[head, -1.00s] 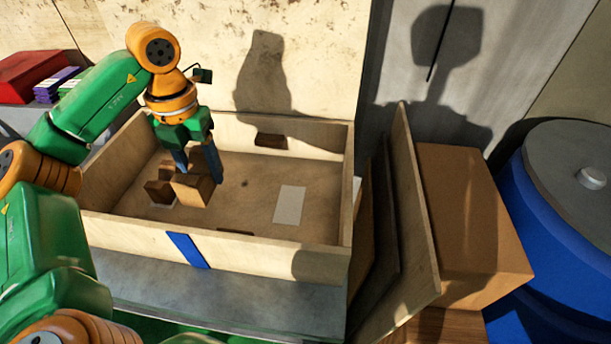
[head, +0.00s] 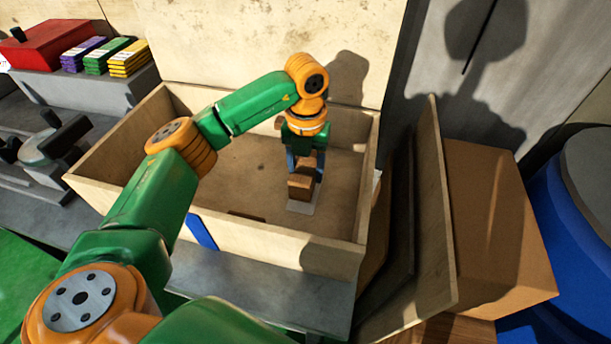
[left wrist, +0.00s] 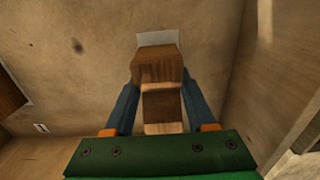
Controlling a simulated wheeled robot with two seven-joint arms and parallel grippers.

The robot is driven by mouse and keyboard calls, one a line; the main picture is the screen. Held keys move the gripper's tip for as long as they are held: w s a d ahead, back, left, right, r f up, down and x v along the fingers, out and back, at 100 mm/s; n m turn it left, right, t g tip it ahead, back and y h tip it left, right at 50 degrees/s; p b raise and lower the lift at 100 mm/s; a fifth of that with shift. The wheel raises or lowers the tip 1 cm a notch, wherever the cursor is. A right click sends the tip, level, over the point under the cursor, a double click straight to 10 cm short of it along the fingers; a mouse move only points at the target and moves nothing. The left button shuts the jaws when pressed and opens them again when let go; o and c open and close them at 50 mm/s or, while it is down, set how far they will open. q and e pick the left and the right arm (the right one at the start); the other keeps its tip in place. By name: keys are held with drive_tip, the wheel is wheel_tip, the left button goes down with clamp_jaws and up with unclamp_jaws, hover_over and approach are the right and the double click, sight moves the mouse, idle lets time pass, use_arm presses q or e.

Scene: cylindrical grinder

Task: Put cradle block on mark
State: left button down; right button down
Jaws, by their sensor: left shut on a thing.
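My left gripper (head: 305,172) is shut on the brown wooden cradle block (head: 302,186), inside the wooden box (head: 110,198). In the left wrist view the block (left wrist: 158,68) sits between my two blue fingers (left wrist: 158,100). The mark, a pale rectangle on the box floor (head: 301,208), shows just below the block in the head view. In the left wrist view the mark (left wrist: 157,38) shows beyond the block's far edge. The block hides part of it. I cannot tell whether the block touches the floor. My right gripper is not in view.
The box walls surround my gripper; the right wall (head: 368,195) is close. Leaning boards (head: 437,215), a cardboard box (head: 495,230) and a blue drum (head: 590,210) stand to the right. A red box (head: 50,45) and coloured packs (head: 105,57) are at the back left.

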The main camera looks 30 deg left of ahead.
sight(306, 167)
use_arm(q)
drive_tip(key=shift+f, duration=1.7)
drive_tip(key=shift+c, duration=1.1)
unclamp_jaws()
drive_tip(key=shift+r, duration=0.1)
wheel_tip(306, 167, up, 12)
drive_tip(key=shift+r, duration=0.2)
